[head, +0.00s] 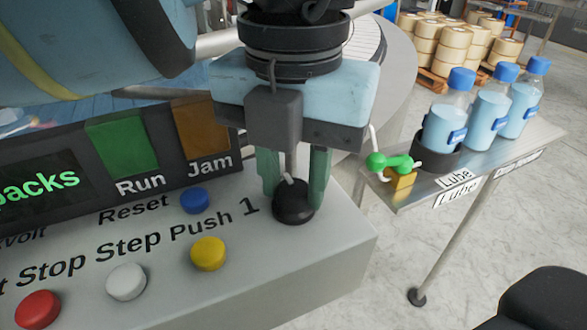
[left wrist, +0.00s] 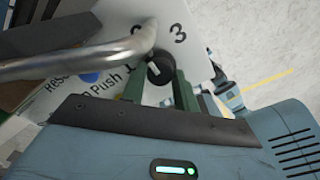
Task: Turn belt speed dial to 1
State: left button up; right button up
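The belt speed dial (head: 294,206) is a round black knob with a white mark, on the grey panel's right end. A printed "1" sits left of it in the head view. In the left wrist view the dial (left wrist: 161,68) shows near a printed "3" and a partly covered numeral. My left gripper (head: 294,182) points down with its green fingers on either side of the dial, seemingly touching it. It also shows in the left wrist view (left wrist: 160,88). The white mark points up and left in the head view; which numeral it meets is unclear. My right gripper is not in view.
Red (head: 38,308), white (head: 126,282), yellow (head: 208,253) and blue (head: 194,200) buttons sit left of the dial. Behind them stands a display (head: 40,185) with Run and Jam lamps. A metal shelf (head: 480,171) with blue-capped bottles is at right.

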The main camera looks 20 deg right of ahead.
pick_arm(q)
jog(key=shift+c, duration=1.4)
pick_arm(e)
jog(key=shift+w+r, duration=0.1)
pick_arm(q)
jog(key=shift+r+n+p, duration=0.15)
jog(key=shift+n+p, duration=0.55)
jog(key=shift+n, duration=0.1)
jog(key=n+p, duration=0.8)
jog(key=shift+s+r+n, duration=0.1)
jog(key=shift+r+n, duration=0.05)
jog(key=shift+n, duration=0.25)
jog(key=shift+f+n+p, duration=0.2)
jog(key=shift+n+p, duration=0.25)
jog(key=shift+n, duration=0.35)
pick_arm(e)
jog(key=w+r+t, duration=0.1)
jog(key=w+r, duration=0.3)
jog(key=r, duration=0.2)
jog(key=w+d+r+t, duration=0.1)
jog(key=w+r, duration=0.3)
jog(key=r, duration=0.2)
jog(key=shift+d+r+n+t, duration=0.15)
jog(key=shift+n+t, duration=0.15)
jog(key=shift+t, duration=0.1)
pick_arm(q)
jog(key=shift+f, duration=0.1)
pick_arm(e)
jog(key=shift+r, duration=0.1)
